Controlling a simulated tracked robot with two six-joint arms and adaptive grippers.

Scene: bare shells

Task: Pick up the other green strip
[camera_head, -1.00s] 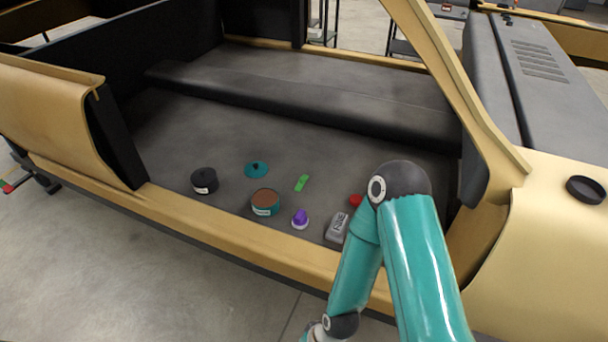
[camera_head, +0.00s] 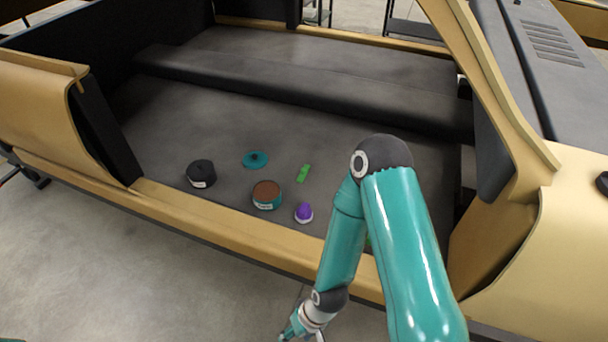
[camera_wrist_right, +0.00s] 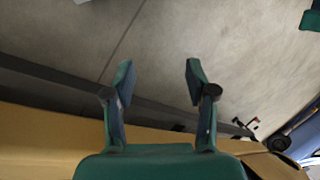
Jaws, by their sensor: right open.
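A bright green strip (camera_head: 303,173) lies on the dark floor inside the vehicle shell, right of the teal lid and behind the purple-topped item. My left gripper is not in view.
Near the strip are a teal lid (camera_head: 255,159), a teal tin with brown top (camera_head: 266,194), a purple-topped item (camera_head: 304,212) and a black tin (camera_head: 201,173). The tan sill (camera_head: 210,223) runs along the front. A tan pillar (camera_head: 490,75) rises at right.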

